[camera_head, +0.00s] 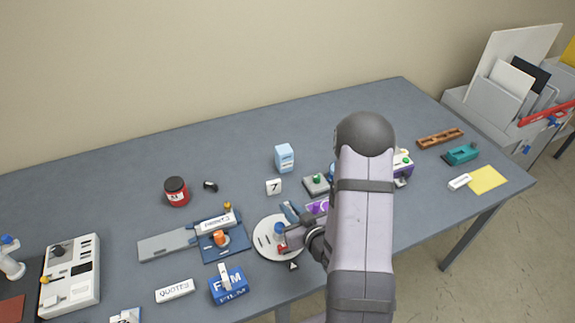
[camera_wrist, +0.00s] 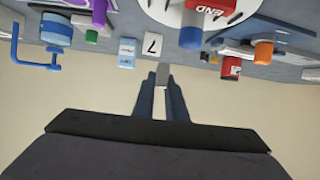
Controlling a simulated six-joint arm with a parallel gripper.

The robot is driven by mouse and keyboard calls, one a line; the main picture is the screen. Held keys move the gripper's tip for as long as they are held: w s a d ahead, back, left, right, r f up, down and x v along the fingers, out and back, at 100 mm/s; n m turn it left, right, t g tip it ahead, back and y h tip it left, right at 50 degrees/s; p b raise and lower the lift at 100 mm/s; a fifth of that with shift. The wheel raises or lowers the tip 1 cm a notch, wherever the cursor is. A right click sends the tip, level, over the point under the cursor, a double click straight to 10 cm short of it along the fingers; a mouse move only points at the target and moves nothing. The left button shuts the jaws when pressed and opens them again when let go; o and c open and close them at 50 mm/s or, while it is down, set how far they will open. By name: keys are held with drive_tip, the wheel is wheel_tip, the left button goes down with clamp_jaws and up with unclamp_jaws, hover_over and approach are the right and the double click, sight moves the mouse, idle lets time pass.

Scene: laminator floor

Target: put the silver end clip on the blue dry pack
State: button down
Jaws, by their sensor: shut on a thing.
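My gripper (camera_wrist: 162,84) is shut on a small silver-grey piece, the end clip (camera_wrist: 162,74), which shows between the dark blue fingertips in the wrist view. In the head view my arm hides the clip. A light blue and white carton (camera_head: 285,158), which looks like the blue dry pack, stands upright toward the back of the table. It also shows in the wrist view (camera_wrist: 127,53), left of the fingertips and apart from them. Its lettering is too small to read.
A white "7" block (camera_head: 274,187) stands just in front of the carton. A round white plate (camera_head: 262,244) with a red and blue piece lies near my wrist. A red jar (camera_head: 176,191) and a blue film box (camera_head: 228,289) stand left. Table around the carton is mostly clear.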

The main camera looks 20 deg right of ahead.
drive_tip(key=w+d+r+n+y+b, duration=0.15)
drive_tip(key=w+r, duration=0.25)
drive_tip(key=w, duration=0.5)
drive_tip(key=w+d+r, duration=0.2)
drive_tip(key=w+r, duration=0.3)
drive_tip(key=w, duration=0.4)
drive_tip(key=w+d+r+n+y+b, duration=0.15)
drive_tip(key=w+r, duration=0.25)
drive_tip(key=w, duration=0.6)
drive_tip(key=m+h, duration=0.4)
hover_over(284, 150)
drive_tip(key=shift+d+f, duration=0.1)
drive_tip(key=shift+f, duration=1.55)
drive_tip(key=shift+f, duration=0.1)
drive_tip(key=shift+f+p, duration=1.15)
drive_tip(key=shift+f, duration=3.7)
drive_tip(key=shift+f, duration=0.1)
